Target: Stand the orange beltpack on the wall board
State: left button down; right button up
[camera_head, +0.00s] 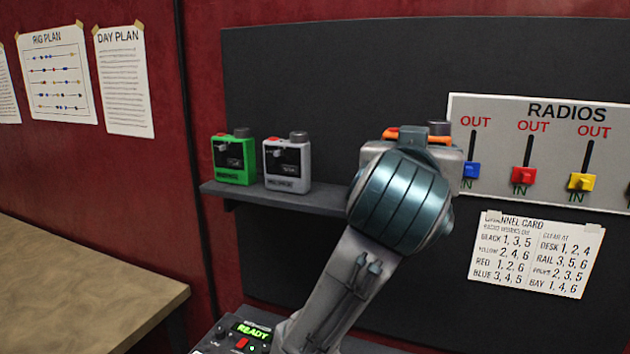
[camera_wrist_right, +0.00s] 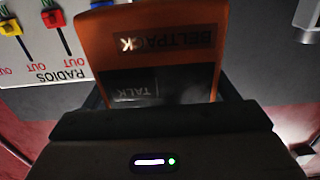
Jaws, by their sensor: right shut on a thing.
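The orange beltpack (camera_wrist_right: 150,42) fills the middle of the right wrist view, its BELTPACK and TALK labels upside down there. My right gripper (camera_wrist_right: 163,95) is shut on it, with a finger on each side. In the head view only an orange strip of the beltpack (camera_head: 405,133) shows above my right gripper (camera_head: 425,145); my wrist hides the rest. It is in front of the dark wall board (camera_head: 320,70), near the right part of its shelf (camera_head: 225,192). I cannot tell whether it touches the shelf. My left gripper is not in view.
A green beltpack (camera_head: 233,160) and a grey beltpack (camera_head: 287,164) stand on the shelf's left part. A RADIOS panel (camera_head: 540,112) with coloured sliders and a channel card (camera_head: 535,255) are at the right. A box reading READY (camera_head: 240,336) is below. A table (camera_head: 80,285) stands left.

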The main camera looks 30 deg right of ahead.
jog(key=w+p, duration=0.2)
jog(key=w, duration=0.2)
jog(key=w+p, duration=0.2)
jog(key=w, duration=0.3)
jog(key=w+f+p, duration=0.1)
jog(key=w+p, duration=0.1)
jog(key=w, duration=0.3)
jog(key=shift+w, duration=0.7)
notch_tip(320, 180, down, 3)
jog(key=shift+w+d+p, duration=0.1)
jog(key=shift+p, duration=0.85)
jog(key=shift+f, duration=0.35)
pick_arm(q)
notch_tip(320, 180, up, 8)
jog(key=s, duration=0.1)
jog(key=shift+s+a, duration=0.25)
pick_arm(e)
jog(key=shift+f, duration=0.1)
jog(key=o, duration=1.1)
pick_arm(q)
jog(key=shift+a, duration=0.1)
